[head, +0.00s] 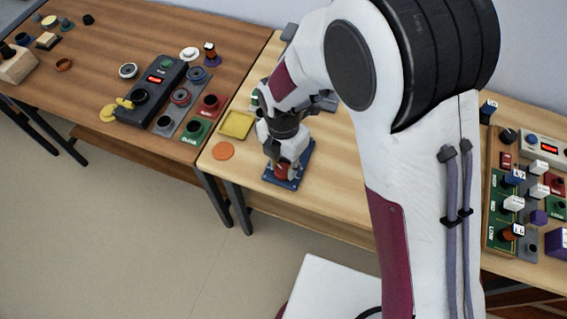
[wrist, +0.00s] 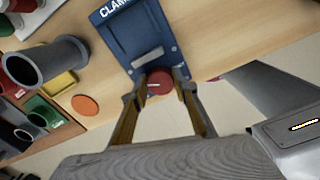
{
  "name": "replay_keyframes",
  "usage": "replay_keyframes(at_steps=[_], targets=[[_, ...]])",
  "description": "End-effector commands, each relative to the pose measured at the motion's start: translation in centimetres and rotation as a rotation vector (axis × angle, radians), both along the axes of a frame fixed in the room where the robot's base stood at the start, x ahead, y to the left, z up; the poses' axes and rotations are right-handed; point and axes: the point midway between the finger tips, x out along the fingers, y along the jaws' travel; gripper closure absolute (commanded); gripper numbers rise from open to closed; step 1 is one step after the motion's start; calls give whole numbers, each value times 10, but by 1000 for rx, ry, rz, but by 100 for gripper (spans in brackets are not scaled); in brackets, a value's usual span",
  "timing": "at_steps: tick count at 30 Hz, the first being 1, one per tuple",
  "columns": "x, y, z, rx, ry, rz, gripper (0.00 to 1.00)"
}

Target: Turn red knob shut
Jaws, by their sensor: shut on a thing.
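The red knob (wrist: 159,84) is round with a pale line mark across its face. It sits at the near end of a blue plate (wrist: 133,32) with partly visible white lettering, "CLAM". In the wrist view my gripper (wrist: 160,88) has one finger on each side of the knob, closed on it. In the head view my gripper (head: 285,166) points down over the blue plate (head: 297,180), and a little red shows between the fingers. The gripper covers most of the knob there.
An orange disc (head: 223,151) and a yellow tray (head: 237,124) lie left of the plate. A grey tube (wrist: 47,62) stands at left in the wrist view. A second table (head: 110,55) at left holds several parts. Coloured blocks and panels (head: 515,190) stand at right.

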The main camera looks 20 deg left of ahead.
Motion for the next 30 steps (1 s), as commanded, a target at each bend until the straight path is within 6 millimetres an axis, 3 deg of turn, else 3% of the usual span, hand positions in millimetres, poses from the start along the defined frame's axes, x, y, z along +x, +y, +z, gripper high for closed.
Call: replay_keyframes(at_steps=[15, 27, 28, 30], targets=[[0, -1, 0, 3, -1, -239, 93], [0, -1, 0, 3, -1, -267, 93], [0, -1, 0, 3, -1, -267, 70], [0, -1, 0, 2, -1, -267, 55]])
